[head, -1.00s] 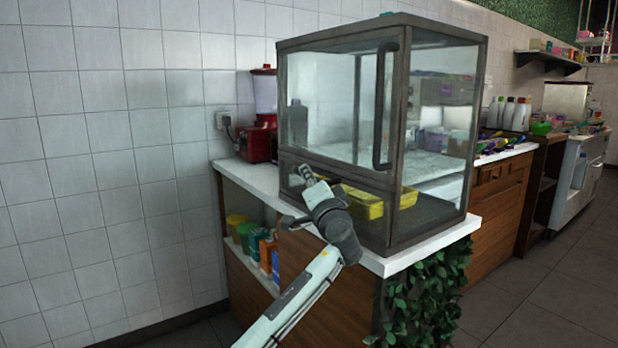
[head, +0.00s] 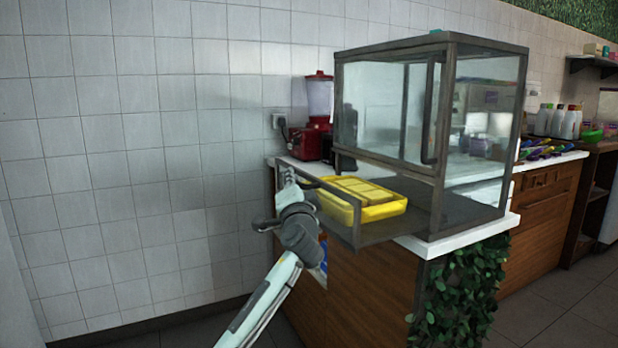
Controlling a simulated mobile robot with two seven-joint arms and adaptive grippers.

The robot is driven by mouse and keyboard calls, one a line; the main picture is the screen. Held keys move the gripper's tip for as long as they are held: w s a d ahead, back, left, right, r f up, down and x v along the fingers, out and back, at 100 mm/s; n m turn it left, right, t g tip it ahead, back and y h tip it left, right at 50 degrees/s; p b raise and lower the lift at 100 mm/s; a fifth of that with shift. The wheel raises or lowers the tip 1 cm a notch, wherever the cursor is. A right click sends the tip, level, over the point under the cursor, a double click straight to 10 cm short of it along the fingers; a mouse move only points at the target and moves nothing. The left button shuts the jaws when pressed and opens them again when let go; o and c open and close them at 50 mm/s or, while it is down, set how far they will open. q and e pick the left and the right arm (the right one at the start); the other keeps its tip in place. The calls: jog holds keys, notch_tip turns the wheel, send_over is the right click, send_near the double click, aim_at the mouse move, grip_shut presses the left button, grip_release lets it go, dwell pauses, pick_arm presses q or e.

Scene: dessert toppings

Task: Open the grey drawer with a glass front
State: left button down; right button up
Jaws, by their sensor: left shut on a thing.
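The grey drawer (head: 347,232) at the bottom of the glass display case (head: 433,140) is pulled partly out toward the left in the head view. A yellow tray (head: 378,213) with pale yellow blocks (head: 360,190) sits in it. My left gripper (head: 288,180) is shut at the drawer's front, on its left part. The wrist hides part of the front and the exact contact. My right gripper is not in view.
The case stands on a white counter (head: 420,247) with a wooden side. A red blender (head: 318,125) is behind, by the tiled wall. Leaves (head: 462,290) hang from the counter's corner. The floor and wall to the left are clear.

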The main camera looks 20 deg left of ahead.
pick_arm(q)
jog(key=shift+s+a+p, duration=0.15)
jog(key=shift+s+a, duration=0.55)
jog(key=shift+s, duration=0.15)
jog(key=shift+s+a+p, duration=0.15)
jog(key=shift+s+a, duration=0.5)
jog(key=shift+s, duration=0.2)
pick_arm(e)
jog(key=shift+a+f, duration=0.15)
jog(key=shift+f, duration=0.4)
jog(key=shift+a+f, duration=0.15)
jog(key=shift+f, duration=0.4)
pick_arm(q)
jog(key=c, duration=1.6)
grip_release()
jog(key=shift+o, duration=0.2)
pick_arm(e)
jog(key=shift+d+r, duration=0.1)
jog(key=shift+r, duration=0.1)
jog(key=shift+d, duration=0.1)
pick_arm(q)
jog(key=v, duration=1.2)
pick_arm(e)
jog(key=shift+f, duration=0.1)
